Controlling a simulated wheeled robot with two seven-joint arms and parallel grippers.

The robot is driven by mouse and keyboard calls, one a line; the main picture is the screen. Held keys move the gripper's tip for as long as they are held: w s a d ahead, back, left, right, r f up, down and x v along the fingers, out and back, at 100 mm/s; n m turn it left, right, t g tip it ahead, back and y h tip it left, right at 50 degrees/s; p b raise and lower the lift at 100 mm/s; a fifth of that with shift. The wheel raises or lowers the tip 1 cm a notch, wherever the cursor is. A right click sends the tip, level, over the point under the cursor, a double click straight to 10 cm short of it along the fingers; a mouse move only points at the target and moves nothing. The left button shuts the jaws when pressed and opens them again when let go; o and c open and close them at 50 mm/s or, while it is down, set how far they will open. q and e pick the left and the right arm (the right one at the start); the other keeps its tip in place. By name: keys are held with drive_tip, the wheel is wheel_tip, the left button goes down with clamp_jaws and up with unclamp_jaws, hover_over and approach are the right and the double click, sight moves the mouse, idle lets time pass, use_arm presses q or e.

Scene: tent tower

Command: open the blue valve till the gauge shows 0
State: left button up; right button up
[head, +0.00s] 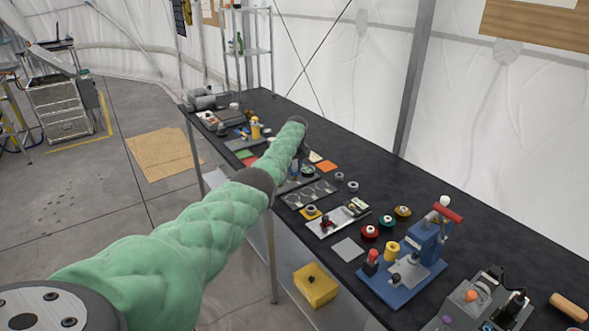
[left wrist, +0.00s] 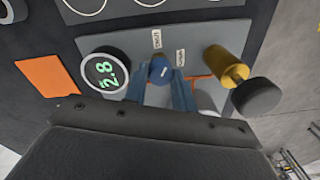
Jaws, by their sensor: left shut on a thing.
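The blue valve (left wrist: 160,70) stands on a grey panel (left wrist: 215,35) in the left wrist view. My left gripper (left wrist: 161,84) is shut on the valve's knob, one blue finger on each side. The round gauge (left wrist: 106,71), white-rimmed with a black face, sits just left of the valve. Its green digits are turned in the picture and seem to read 2.8. Two small white labels (left wrist: 180,58) lie beside the valve; their print is hard to read. In the head view my green-sleeved left arm reaches over the bench and hides much of this spot. My right gripper is not in view.
A brass cylinder with a black knob (left wrist: 258,97) stands right of the valve, close to my fingers. An orange square (left wrist: 48,76) lies to the left. The dark bench (head: 460,222) holds a blue press (head: 408,272), spools and small tools. A yellow bin (head: 315,285) sits below.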

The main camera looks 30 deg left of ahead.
use_arm(q)
drive_tip(key=shift+m, duration=1.9)
drive_tip(key=shift+r+m+p, duration=0.1)
drive_tip(key=shift+m+p, duration=0.2)
drive_tip(key=shift+m, duration=0.6)
drive_tip(key=m, duration=0.3)
drive_tip(key=shift+m, duration=1.7)
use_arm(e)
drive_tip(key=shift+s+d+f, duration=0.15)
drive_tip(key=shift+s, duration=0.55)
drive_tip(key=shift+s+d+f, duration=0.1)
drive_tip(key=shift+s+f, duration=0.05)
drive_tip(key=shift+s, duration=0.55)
use_arm(q)
drive_tip(key=o, duration=1)
